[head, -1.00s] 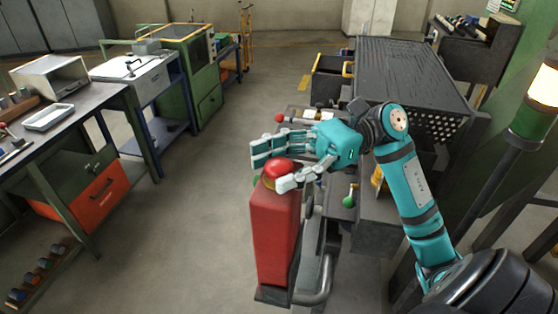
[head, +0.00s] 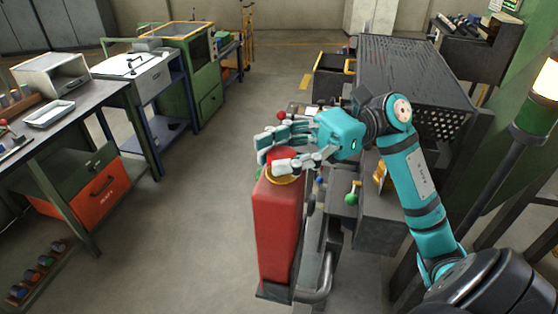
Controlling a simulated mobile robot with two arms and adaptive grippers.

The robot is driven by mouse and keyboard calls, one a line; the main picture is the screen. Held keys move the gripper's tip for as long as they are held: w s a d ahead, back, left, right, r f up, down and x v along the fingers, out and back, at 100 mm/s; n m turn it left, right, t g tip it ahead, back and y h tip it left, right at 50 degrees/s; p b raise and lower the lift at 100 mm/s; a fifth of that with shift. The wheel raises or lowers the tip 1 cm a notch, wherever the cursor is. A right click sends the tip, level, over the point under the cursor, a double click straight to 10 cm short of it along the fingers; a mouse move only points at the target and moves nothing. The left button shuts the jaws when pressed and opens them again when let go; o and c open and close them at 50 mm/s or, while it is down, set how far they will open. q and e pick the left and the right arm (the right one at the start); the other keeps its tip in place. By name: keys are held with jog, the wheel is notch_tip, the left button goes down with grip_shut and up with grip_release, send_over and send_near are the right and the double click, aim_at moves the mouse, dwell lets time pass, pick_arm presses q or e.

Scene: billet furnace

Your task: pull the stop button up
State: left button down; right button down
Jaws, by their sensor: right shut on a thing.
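The red stop button (head: 283,157) sits on top of a tall red box (head: 278,226), with a yellow ring (head: 284,180) around its base. My right gripper (head: 273,152), a teal and grey hand, reaches in from the right and is shut on the button. Its fingers lie across and around the button's head and hide much of it. Whether the button is up or pressed cannot be told. My left gripper is not in view.
A dark machine with a perforated cover (head: 412,80) stands right of the box. A green-knobbed lever (head: 351,196) and a bent grey pipe (head: 320,285) are close by. A lamp post (head: 520,130) stands at right. Open floor lies left, before the workbench (head: 75,125).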

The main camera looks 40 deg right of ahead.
jog(key=shift+d+r, duration=0.1)
jog(key=shift+r, duration=0.25)
jog(key=c, duration=1.2)
grip_release()
jog(key=o, duration=0.3)
jog(key=shift+d+f, duration=0.1)
jog(key=shift+d, duration=0.05)
jog(key=shift+o, duration=0.2)
jog(key=s+d, duration=0.1)
jog(key=d, duration=1.1)
